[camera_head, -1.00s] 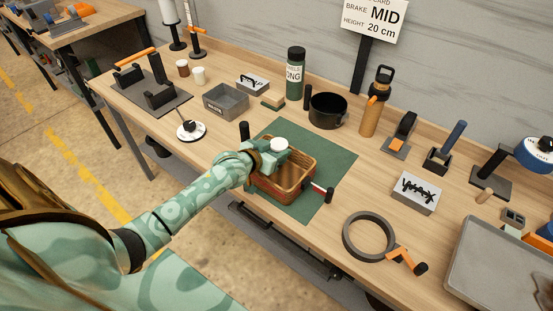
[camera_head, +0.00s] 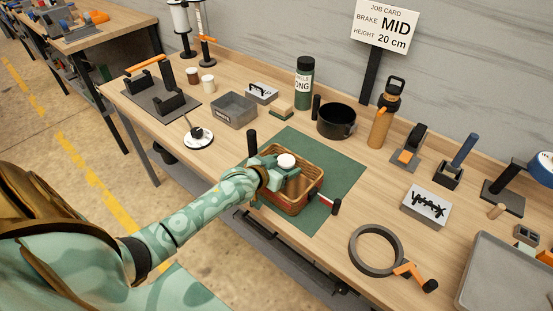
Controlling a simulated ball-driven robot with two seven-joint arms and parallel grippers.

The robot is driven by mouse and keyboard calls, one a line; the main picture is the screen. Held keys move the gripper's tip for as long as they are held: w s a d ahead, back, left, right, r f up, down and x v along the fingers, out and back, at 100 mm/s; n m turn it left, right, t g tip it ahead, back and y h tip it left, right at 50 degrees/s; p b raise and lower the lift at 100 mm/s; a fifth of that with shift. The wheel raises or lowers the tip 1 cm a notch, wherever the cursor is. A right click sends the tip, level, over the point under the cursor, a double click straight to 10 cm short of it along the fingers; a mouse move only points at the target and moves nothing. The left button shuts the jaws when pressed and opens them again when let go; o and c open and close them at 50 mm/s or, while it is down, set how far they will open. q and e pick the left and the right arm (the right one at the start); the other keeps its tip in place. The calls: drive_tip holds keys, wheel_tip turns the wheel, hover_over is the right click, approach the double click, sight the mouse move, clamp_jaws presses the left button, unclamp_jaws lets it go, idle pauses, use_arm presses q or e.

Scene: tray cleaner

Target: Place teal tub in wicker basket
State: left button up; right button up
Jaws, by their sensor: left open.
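The brown wicker basket (camera_head: 297,207) stands on the green mat at the bench's front middle. My left gripper (camera_head: 288,176) reaches over the basket's left part and is open. A round white top (camera_head: 287,160) shows right at the gripper, by the basket's far left side. Teal surfaces lie under it, but I cannot tell which belong to the teal tub and which to my teal gripper. The gripper hides much of the basket's inside, so I cannot see whether anything rests on its floor. My right gripper is out of view.
The green mat (camera_head: 340,182) has free room right of the basket. A black pot (camera_head: 336,121), a green bottle (camera_head: 304,84) and a grey bin (camera_head: 234,110) stand behind. A dark ring (camera_head: 375,250) lies front right. A red-and-black handle (camera_head: 331,204) is beside the basket.

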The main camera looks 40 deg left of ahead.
use_arm(q)
drive_tip(key=p+v, duration=0.4)
drive_tip(key=v, duration=0.8)
